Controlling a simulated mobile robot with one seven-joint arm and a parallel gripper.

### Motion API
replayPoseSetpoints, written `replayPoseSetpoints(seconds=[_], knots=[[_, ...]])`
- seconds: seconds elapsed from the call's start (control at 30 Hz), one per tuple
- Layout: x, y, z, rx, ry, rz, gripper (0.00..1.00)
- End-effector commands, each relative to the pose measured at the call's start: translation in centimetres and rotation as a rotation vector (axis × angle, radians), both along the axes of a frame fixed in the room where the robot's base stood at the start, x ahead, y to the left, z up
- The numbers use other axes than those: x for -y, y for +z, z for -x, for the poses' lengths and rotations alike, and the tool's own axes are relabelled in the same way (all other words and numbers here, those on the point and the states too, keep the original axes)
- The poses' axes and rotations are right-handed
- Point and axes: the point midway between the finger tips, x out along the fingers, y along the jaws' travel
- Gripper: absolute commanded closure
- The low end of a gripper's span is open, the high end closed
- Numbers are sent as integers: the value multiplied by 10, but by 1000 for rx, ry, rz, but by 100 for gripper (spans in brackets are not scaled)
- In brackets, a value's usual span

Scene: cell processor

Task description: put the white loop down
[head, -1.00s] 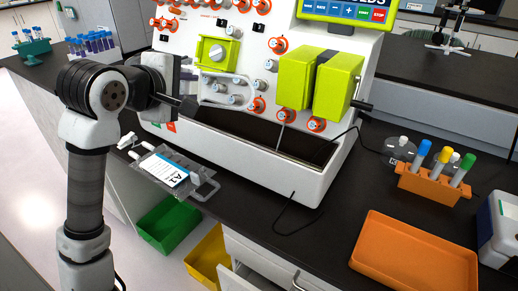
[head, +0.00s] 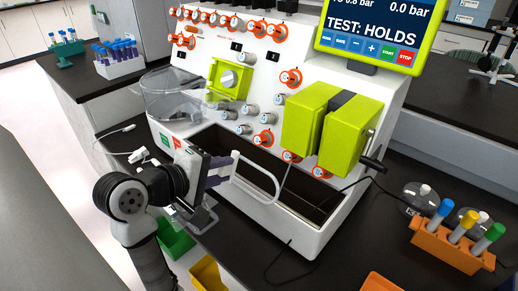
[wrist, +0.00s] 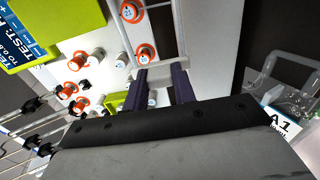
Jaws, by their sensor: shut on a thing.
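My gripper is shut on the loop's left end and points right. In the wrist view, my gripper (wrist: 161,76) shows two purple fingers with a pale part of the loop (wrist: 160,71) between them. The loop's far end is out of clear sight there. Whether the loop touches the trough's edge I cannot tell.
A lime-green pump block (head: 305,125) stands right of the loop. A clear bowl (head: 165,95) is at the machine's left. An orange rack of tubes (head: 450,248) stands at right, with dark bench between.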

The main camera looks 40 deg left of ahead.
Motion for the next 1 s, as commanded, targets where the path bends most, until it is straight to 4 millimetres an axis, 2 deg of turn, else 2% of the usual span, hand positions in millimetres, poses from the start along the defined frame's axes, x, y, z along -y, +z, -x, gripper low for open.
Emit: replayPoseSetpoints(seconds=[0.03, 0.2, 0.3, 0.47, 0.7, 1.0], knots=[[2, 4, -15, 0, -5, 3, 100], [5, 3, -55, 0, -4, 2, 100], [6, 2, -68, 1, -1, 2, 100], [6, 2, -80, 1, -1, 1, 100], [10, 3, -121, 0, -1, 2, 100], [9, -6, -120, 1, 1, 0, 100]])
